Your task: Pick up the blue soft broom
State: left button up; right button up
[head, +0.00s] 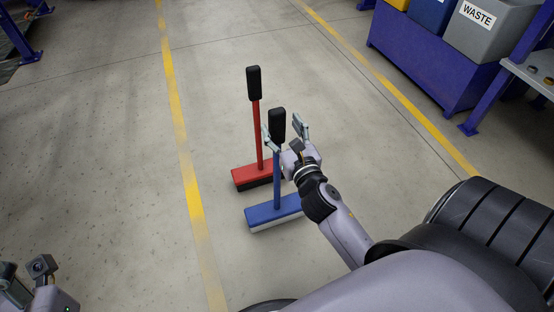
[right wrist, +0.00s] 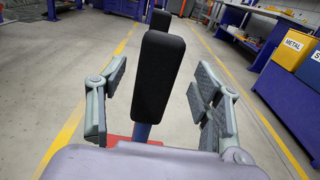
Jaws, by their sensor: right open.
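The blue soft broom (head: 273,212) stands upright on the floor, with a blue head, pale bristles, a blue stick and a black grip. My right gripper (head: 285,128) is open at the upper part of this broom. In the right wrist view its black grip (right wrist: 158,80) stands between the two open fingers of my right gripper (right wrist: 160,105), with a gap on both sides. Its lower part is hidden there by the gripper body. My left gripper (head: 25,285) shows only partly at the lower left corner, away from the broom; its fingers are not clear.
A red broom (head: 256,130) with dark bristles stands upright just behind the blue one. Yellow lines (head: 180,140) run along the grey floor. A purple stand (head: 425,70) with bins, one a grey waste bin (head: 487,30), is at the upper right.

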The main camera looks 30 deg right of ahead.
aim_at(279, 123)
jog(key=x, duration=0.3)
jog(key=shift+w+a+r, duration=0.1)
jog(key=shift+w, duration=0.1)
grip_shut()
dwell(0.6)
jog(key=shift+r, duration=0.1)
